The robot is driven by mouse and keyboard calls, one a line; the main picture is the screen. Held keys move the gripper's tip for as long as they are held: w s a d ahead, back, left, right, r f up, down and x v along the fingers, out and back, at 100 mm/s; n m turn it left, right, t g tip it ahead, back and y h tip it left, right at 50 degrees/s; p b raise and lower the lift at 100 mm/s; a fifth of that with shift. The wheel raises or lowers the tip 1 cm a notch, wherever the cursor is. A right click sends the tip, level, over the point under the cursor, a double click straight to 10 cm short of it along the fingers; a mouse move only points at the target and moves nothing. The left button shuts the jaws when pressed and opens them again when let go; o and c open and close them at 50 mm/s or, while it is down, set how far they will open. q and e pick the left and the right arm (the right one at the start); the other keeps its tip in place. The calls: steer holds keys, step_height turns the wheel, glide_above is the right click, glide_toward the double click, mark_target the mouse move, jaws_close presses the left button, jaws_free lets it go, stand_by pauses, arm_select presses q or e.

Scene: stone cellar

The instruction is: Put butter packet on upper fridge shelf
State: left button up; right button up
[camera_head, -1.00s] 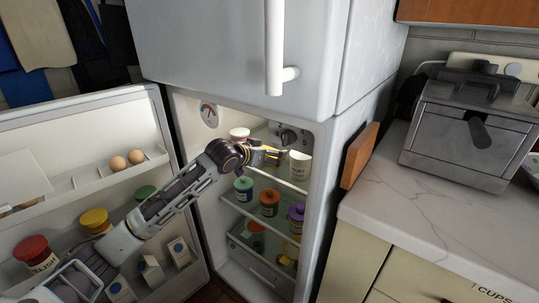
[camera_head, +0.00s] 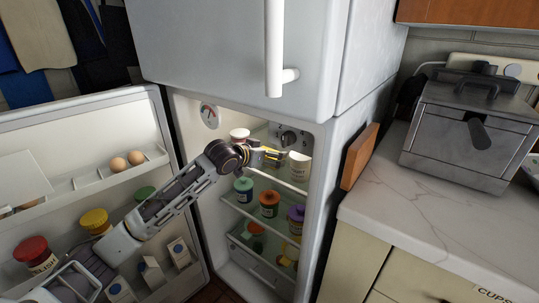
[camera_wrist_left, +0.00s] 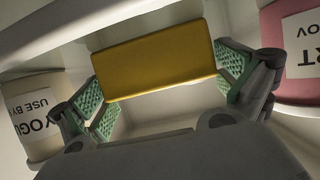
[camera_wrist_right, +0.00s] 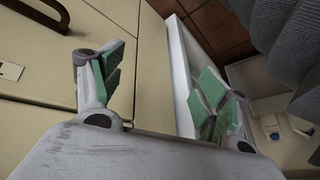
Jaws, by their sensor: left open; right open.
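The butter packet (camera_wrist_left: 155,62), a plain yellow block, is inside the fridge at the upper shelf (camera_head: 285,184), between a yogurt cup at left and a pink-red tub at right in the left wrist view. My left gripper (camera_head: 266,157) reaches into the upper compartment. Its green-padded fingers (camera_wrist_left: 165,85) are open on either side of the packet, the right pad very near or touching its end. In the head view the gripper largely hides the packet. My right gripper (camera_wrist_right: 160,78) is open and empty, away from the fridge, beside cream cabinet fronts.
Jars (camera_head: 269,203) fill the shelf below. The open fridge door (camera_head: 75,113) and a wooden board (camera_head: 360,156) flank the opening.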

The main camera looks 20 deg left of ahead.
mark_target(259, 170)
arm_select(q)
steer(key=shift+s+a+r, duration=0.25)
steer(key=shift+s+r, duration=0.05)
steer(key=shift+s, duration=0.3)
steer(key=p+v, duration=0.1)
steer(key=v, duration=0.3)
steer(key=shift+s, duration=0.15)
steer(key=p+v, duration=0.1)
steer(key=v, duration=0.5)
steer(key=shift+p, duration=0.3)
arm_select(e)
step_height(259, 170, up, 6)
steer(key=d+g+h, duration=0.1)
steer(key=shift+s+d, duration=0.3)
steer(key=shift+s, duration=0.05)
arm_select(q)
steer(key=shift+f, duration=0.15)
